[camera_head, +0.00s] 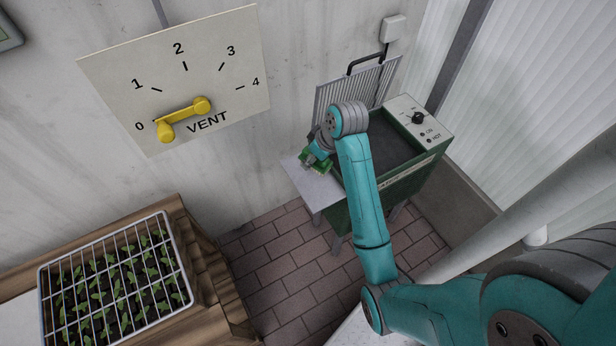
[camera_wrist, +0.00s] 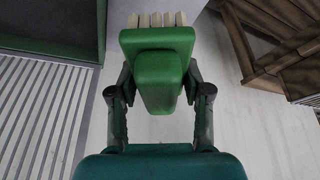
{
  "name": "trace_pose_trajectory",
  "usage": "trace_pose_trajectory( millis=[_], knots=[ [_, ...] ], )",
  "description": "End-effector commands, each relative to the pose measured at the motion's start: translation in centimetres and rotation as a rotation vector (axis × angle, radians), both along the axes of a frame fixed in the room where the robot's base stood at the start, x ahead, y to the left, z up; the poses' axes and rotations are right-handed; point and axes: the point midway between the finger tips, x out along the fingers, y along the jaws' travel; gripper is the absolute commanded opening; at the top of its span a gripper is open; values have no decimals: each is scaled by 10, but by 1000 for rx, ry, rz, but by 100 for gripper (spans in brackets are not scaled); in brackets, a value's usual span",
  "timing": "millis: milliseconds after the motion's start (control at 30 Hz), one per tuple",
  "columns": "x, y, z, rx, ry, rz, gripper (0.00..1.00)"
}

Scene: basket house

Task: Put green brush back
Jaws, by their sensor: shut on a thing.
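The green brush (camera_wrist: 158,72) has a green block and handle with pale bristles pointing away at the top of the wrist view. My gripper (camera_wrist: 158,100) has a finger on each side of the brush and is shut on it. In the head view the green brush (camera_head: 314,162) shows small beneath my gripper (camera_head: 318,150), over the pale side shelf (camera_head: 312,187) of the green machine. I cannot tell whether the brush touches the shelf. My arm hides part of the machine.
The green machine (camera_head: 398,192) has an open dark top, a raised ribbed lid (camera_head: 352,88) and a knob panel (camera_head: 418,118). A wooden bench (camera_head: 205,270) with a wire-covered seedling tray (camera_head: 183,268) stands at left. A vent dial (camera_head: 180,75) with a yellow lever is on the wall.

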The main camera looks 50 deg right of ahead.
Motion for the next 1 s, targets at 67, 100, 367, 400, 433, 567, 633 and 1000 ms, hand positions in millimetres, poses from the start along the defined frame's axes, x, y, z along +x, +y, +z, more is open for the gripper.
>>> trace_pose_trajectory(
  millis=[67,100,367,400,433,567,633,1000],
  knots=[
    [-1,1,-16,3,4,-1,16],
    [-1,0,-23,3,3,-1,16],
    [0,0,-47,0,0,-1,16],
    [0,0,-49,1,1,-1,16],
    [0,0,-52,1,2,-1,16],
    [-1,0,-69,2,4,-1,16],
    [0,0,-78,1,2,-1,16],
    [0,0,-84,0,0,-1,16]
  ],
)
